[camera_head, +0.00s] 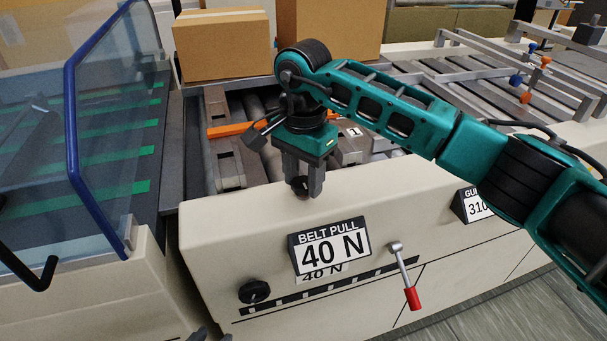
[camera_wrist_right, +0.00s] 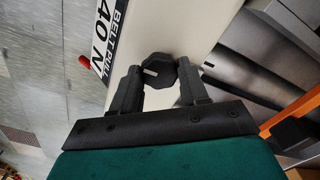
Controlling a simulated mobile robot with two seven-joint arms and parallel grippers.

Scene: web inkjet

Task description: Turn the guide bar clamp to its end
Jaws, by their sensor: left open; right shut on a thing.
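A black faceted knob (camera_head: 299,184) stands on the top edge of the cream machine housing, above the BELT PULL sign. My right gripper (camera_head: 302,190) points down with its fingers around it. In the right wrist view the knob (camera_wrist_right: 158,70) sits between the two fingertips (camera_wrist_right: 160,82) and shows a pale mark on its face. No label names it as the guide bar clamp. The fingers hide part of it in the head view. My left gripper (camera_head: 212,336) shows only as dark tips at the bottom edge, apart and empty.
A BELT PULL 40 N sign (camera_head: 329,246), a round black dial (camera_head: 254,291) and a red-tipped lever (camera_head: 410,290) are on the front panel. A blue-framed clear guard (camera_head: 72,130) stands at left. Cardboard boxes (camera_head: 222,45) are behind my right arm.

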